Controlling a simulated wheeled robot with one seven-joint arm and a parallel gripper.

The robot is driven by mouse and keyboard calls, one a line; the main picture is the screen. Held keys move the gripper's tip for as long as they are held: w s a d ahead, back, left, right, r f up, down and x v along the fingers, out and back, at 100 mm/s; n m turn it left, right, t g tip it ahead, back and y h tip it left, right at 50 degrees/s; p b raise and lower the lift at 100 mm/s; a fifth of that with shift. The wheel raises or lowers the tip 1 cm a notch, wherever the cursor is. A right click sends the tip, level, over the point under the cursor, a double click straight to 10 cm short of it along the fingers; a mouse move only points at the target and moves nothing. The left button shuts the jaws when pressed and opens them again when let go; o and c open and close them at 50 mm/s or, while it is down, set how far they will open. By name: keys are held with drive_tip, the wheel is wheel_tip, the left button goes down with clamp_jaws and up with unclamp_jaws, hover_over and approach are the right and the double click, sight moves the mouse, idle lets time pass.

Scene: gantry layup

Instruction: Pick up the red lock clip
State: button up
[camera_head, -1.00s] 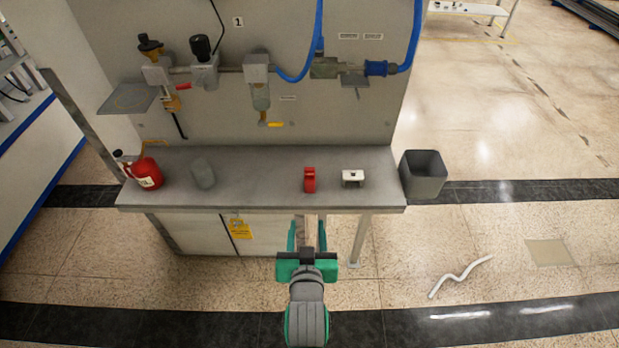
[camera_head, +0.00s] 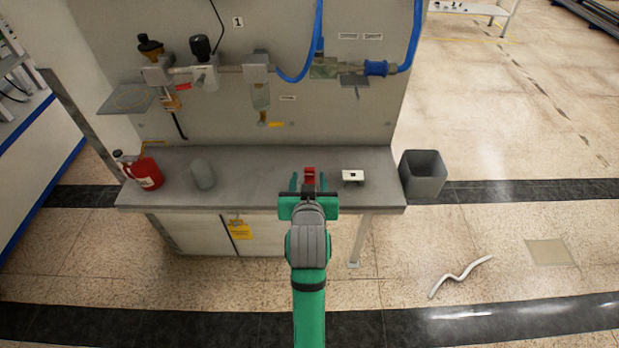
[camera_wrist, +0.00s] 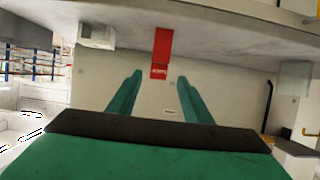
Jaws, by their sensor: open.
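The red lock clip (camera_head: 309,172) stands on the grey bench top (camera_head: 250,180), right of its middle. In the head view its lower part is hidden behind my gripper. In the wrist view the red lock clip (camera_wrist: 162,50) shows ahead, with a small pale label near its end. My gripper (camera_head: 308,183) is at the bench's front edge, in line with the clip. Its two green fingers are apart, one to each side of the clip in the head view. In the wrist view the gap between the fingers (camera_wrist: 159,92) is empty, and the clip appears beyond the fingertips.
A small white block (camera_head: 353,176) sits just right of the clip. A grey cylinder (camera_head: 203,174) and a red jug (camera_head: 147,173) stand at the left. A grey bin (camera_head: 423,175) is beside the bench's right end. Pipes and valves line the back panel.

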sight(309, 172)
drive_tip(key=shift+x, duration=2.7)
drive_tip(key=shift+d, duration=0.15)
drive_tip(key=c, duration=1.1)
drive_tip(key=shift+c, duration=0.2)
drive_tip(key=shift+r, duration=0.15)
